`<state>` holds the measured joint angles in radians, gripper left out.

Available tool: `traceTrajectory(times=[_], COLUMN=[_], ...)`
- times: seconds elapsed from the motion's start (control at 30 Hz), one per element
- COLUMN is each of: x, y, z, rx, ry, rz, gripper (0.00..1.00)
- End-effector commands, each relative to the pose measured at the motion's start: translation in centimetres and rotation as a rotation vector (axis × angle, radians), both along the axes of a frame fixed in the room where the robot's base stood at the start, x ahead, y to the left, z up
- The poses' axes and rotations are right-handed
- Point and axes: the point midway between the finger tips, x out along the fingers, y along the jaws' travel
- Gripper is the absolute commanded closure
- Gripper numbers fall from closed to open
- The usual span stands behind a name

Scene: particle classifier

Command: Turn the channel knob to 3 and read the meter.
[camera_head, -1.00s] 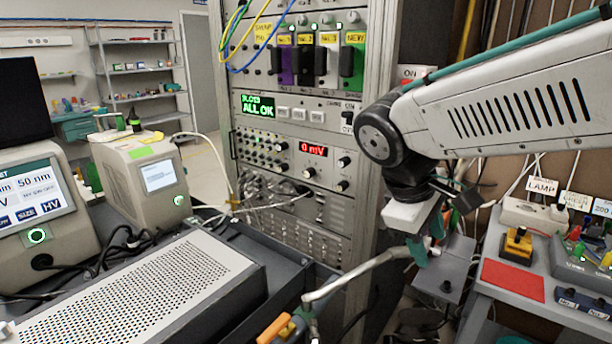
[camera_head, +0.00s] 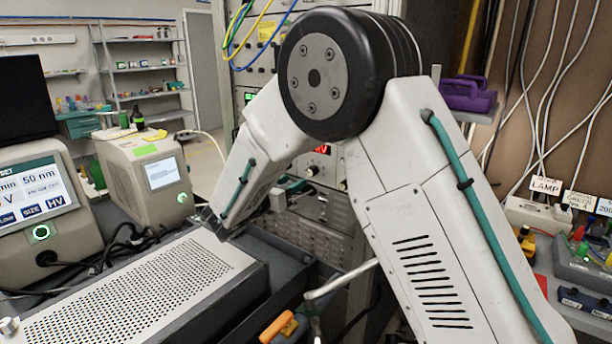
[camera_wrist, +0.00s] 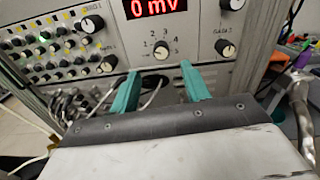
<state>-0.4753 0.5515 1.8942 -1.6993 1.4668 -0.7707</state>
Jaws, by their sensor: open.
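The channel knob (camera_wrist: 161,50) is a small dark-and-white knob ringed by printed numbers on the pale rack panel in the wrist view. I cannot tell for sure which number it points to. The meter (camera_wrist: 155,8) is above it, with red digits reading 0 mV; its top is cut off. In the head view only part of the red meter (camera_head: 323,149) shows past my arm. My gripper (camera_wrist: 157,86) has two teal fingers spread apart, below and on either side of the knob in the picture. Nothing is between them, and contact with the panel is not visible.
A gain knob (camera_wrist: 226,48) sits to the right of the channel knob, and another knob (camera_wrist: 92,23) to the left beside rows of jacks. Loose cables hang below the panel. A perforated metal box (camera_head: 130,290) lies in front of the rack.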

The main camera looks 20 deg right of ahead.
Motion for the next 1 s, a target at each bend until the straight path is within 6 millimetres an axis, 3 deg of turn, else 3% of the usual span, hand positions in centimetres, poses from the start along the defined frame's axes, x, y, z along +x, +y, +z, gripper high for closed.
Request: traceTrajectory(times=[0.4,0.8,0.97,1.0], x=[3.6,4.1,4.1,4.1], y=[-5.2,-5.8,-5.8,-5.8], z=[0.0,0.0,0.0,0.0], rx=[0.002,0.003,0.003,0.003], ry=[-0.001,-0.001,-0.001,-0.001], rz=[-0.006,-0.003,-0.003,-0.003], gripper=[0.53,0.53,0.98,0.98])
